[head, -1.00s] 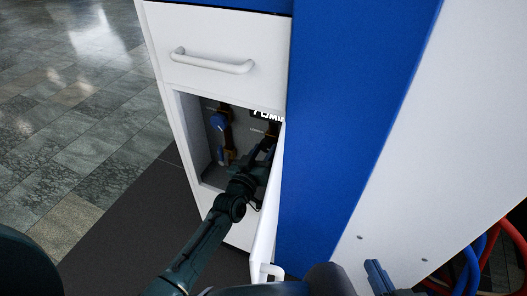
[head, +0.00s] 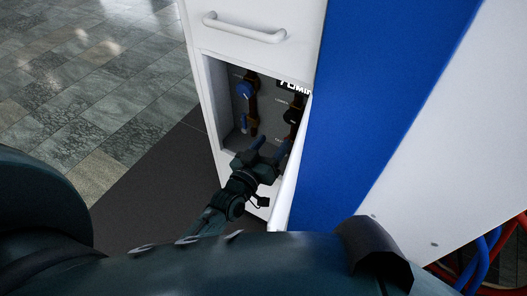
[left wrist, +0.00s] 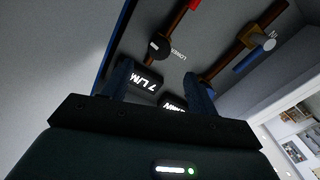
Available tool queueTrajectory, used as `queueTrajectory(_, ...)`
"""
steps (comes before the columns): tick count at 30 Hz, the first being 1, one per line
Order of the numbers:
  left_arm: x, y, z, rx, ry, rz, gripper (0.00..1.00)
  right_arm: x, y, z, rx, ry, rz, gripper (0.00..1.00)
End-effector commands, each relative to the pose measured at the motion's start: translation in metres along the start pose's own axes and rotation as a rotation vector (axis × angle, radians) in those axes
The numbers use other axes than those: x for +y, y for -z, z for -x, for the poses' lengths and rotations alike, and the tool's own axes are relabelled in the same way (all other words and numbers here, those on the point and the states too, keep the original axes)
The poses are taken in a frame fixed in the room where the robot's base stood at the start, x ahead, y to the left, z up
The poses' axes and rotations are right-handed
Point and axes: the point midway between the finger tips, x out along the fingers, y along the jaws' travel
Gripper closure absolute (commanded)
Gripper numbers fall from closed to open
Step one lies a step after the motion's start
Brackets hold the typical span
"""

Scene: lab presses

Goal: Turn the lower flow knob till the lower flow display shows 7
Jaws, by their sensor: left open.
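The dark round lower flow knob (head: 292,115) sits on the back panel inside the open compartment, at its right side. In the left wrist view the dark knob (left wrist: 159,46) has a small label beside it that seems to read "LOWER". A lit display (left wrist: 146,82) near it shows 7 and part of "L/M"; a second display (left wrist: 172,103) is partly hidden by a finger, its number unreadable. My left gripper (head: 269,147) is open and empty at the compartment mouth, apart from the knob. It also shows in the left wrist view (left wrist: 160,85). My right gripper is not visible.
The white door (head: 290,180) stands open close to the right of my gripper. A drawer with a white handle (head: 245,30) is above; a blue panel (head: 390,110) is at the right.

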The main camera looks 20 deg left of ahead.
Motion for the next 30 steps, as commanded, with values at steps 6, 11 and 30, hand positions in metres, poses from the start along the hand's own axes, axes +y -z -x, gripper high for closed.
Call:
queueTrajectory(6,0.0,0.0,0.033,-0.001,0.0,-0.001,0.41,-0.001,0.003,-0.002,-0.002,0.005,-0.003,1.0)
queueTrajectory(11,0.0,0.0,0.041,0.001,0.0,0.0,0.41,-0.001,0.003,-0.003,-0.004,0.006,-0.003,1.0)
queueTrajectory(30,0.005,-0.002,0.054,-0.03,-0.006,-0.015,0.41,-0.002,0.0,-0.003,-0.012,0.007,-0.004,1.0)
